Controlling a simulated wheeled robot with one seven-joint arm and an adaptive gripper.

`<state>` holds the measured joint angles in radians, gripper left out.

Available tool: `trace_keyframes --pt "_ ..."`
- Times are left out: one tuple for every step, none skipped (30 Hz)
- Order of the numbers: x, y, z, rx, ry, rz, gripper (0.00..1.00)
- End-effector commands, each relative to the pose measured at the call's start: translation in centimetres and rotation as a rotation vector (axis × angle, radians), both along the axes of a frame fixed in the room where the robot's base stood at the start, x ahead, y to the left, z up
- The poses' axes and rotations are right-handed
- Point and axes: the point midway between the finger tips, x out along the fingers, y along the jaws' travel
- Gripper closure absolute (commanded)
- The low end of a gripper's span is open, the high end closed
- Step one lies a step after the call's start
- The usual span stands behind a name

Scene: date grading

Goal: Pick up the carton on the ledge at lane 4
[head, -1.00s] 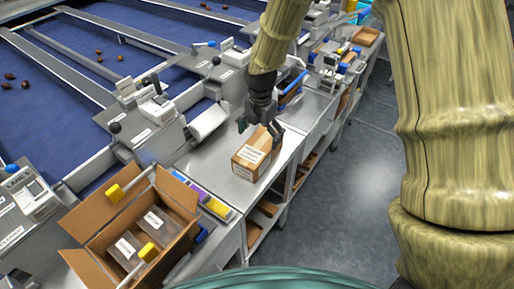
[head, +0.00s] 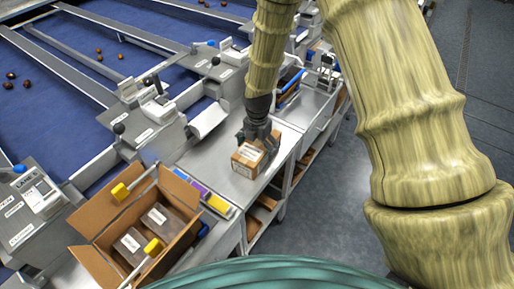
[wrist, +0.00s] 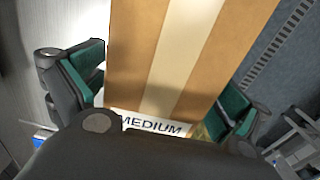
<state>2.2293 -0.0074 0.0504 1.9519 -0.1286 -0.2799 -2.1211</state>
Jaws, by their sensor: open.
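The carton (head: 249,158) is a small brown box with white labels, upright on the steel ledge (head: 215,153) beside the sorting lanes. In the wrist view the carton (wrist: 190,55) fills the middle, with a pale tape strip along it and a label reading "MEDIUM". My gripper (head: 262,143) is above and around the carton. In the wrist view my gripper (wrist: 165,95) has its green-padded fingers apart, one on each side of the carton. A narrow gap shows beside the left finger; whether the right finger touches cannot be told.
An open cardboard box (head: 106,232) with clear labelled packs stands at the near end of the ledge. Yellow and purple items (head: 209,197) lie between it and the carton. Lane equipment (head: 150,125) borders the ledge's left side. Grey floor (head: 335,190) is clear on the right.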

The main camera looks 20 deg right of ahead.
Motion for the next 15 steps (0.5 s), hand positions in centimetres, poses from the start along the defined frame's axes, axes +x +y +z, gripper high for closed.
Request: trace_keyframes --pt "-0.1 0.0 -0.4 -0.001 0.002 0.000 0.00" --pt "-0.1 0.0 -0.6 -0.001 0.002 0.000 0.00" --pt "-0.1 0.0 -0.9 -0.001 0.002 -0.001 0.00" --pt "-0.1 0.0 -1.1 -0.001 0.002 -0.001 0.00" --pt "-0.1 0.0 -1.2 -0.001 0.002 0.000 0.00" --pt "-0.1 0.0 -1.4 -0.001 0.002 0.000 0.00" --pt "-0.1 0.0 -1.5 -0.001 0.002 0.000 0.00" --pt "-0.1 0.0 -1.6 -0.001 0.002 0.001 0.00" --pt "-0.1 0.0 -1.7 -0.001 0.001 0.001 0.00" --pt "-0.1 0.0 -1.7 -0.001 0.001 0.001 0.00" --pt "-0.1 0.0 -1.7 -0.001 0.001 0.001 0.00" --pt "-0.1 0.0 -1.7 -0.001 0.001 0.001 0.00" --pt "-0.1 0.0 -1.7 -0.001 0.001 0.001 0.00" --pt "-0.1 0.0 -1.7 0.000 0.000 0.000 0.00" --pt "-0.1 0.0 -1.7 0.000 0.000 0.000 0.00"
